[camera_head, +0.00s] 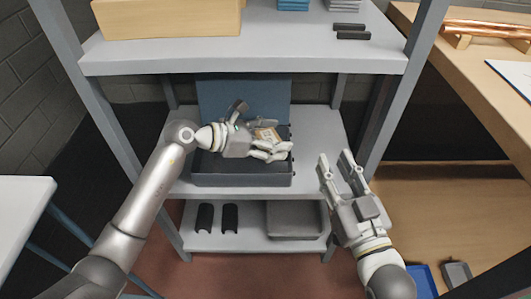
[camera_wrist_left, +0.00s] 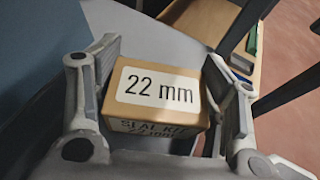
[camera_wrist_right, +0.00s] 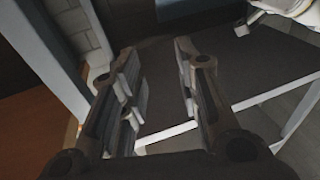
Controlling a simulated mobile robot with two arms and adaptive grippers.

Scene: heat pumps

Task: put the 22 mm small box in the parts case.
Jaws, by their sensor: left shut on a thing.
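The 22 mm small box (camera_wrist_left: 160,95) is brown cardboard with a white "22 mm" label. It sits between the fingers of my left gripper (camera_head: 276,148), which is shut on it; part of the box (camera_head: 266,135) shows in the head view. The parts case (camera_head: 240,180) is a dark open tray with a raised blue lid (camera_head: 240,98) behind it, on the middle shelf. My left gripper and the box are over the case; the gap to its floor cannot be told. My right gripper (camera_head: 335,158) is open and empty, right of the case and in front of the shelf.
The upper shelf (camera_head: 270,50) overhangs the case and holds a wooden box (camera_head: 165,18) and dark bars (camera_head: 350,32). Two black curved parts (camera_head: 230,217) and a grey tray (camera_head: 293,222) are on the lower shelf. A wooden bench (camera_head: 470,60) with copper pipes stands right.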

